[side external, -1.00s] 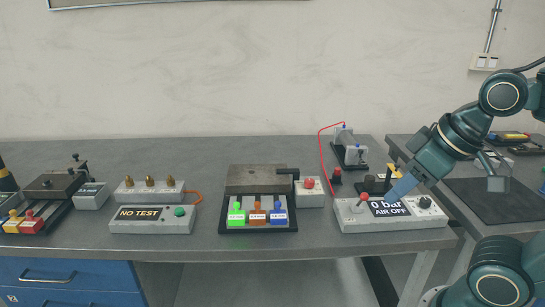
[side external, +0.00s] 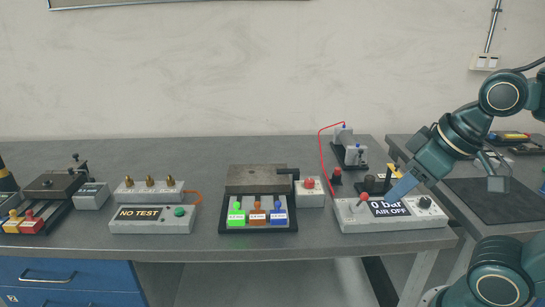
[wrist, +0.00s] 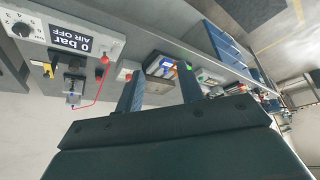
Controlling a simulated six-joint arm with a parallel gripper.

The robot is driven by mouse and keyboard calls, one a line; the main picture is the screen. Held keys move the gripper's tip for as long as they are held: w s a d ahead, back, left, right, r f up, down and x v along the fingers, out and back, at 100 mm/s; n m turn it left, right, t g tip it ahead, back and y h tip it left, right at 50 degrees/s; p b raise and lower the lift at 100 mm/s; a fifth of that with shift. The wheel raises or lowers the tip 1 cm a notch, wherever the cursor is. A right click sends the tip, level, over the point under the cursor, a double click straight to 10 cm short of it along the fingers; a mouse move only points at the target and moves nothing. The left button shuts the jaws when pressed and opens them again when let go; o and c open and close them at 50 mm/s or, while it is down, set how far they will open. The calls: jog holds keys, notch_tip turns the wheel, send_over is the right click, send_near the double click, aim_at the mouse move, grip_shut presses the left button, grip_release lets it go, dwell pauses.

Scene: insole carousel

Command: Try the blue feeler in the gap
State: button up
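The blue feeler (side external: 278,217) stands in its labelled slot at the right end of a dark fixture (side external: 258,229) near the table's middle. An orange feeler (side external: 256,217) and a green feeler (side external: 236,217) stand to its left. A grey metal block (side external: 256,179) lies behind them on the same fixture; I cannot make out the gap. My gripper (side external: 396,195) is well to the right, above the "0 bar AIR OFF" box (side external: 425,222). In the wrist view my gripper (wrist: 160,75) has its two blue fingers wide apart with nothing between them.
A white box with a red button (side external: 309,192) adjoins the fixture's right side. A "NO TEST" box (side external: 151,220) stands to the left. Behind the air box are a red wire (side external: 321,150) and a small device (side external: 357,154). Table between boxes is bare.

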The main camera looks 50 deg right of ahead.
jog(key=shift+w+r, duration=0.1)
dwell(0.6)
jog(key=w, duration=0.1)
jog(key=g, duration=0.6)
send_over(278, 202)
notch_tip(278, 202, down, 4)
notch_tip(278, 202, down, 14)
jog(key=shift+r, duration=0.1)
dwell(0.7)
jog(key=shift+c, duration=0.2)
grip_shut()
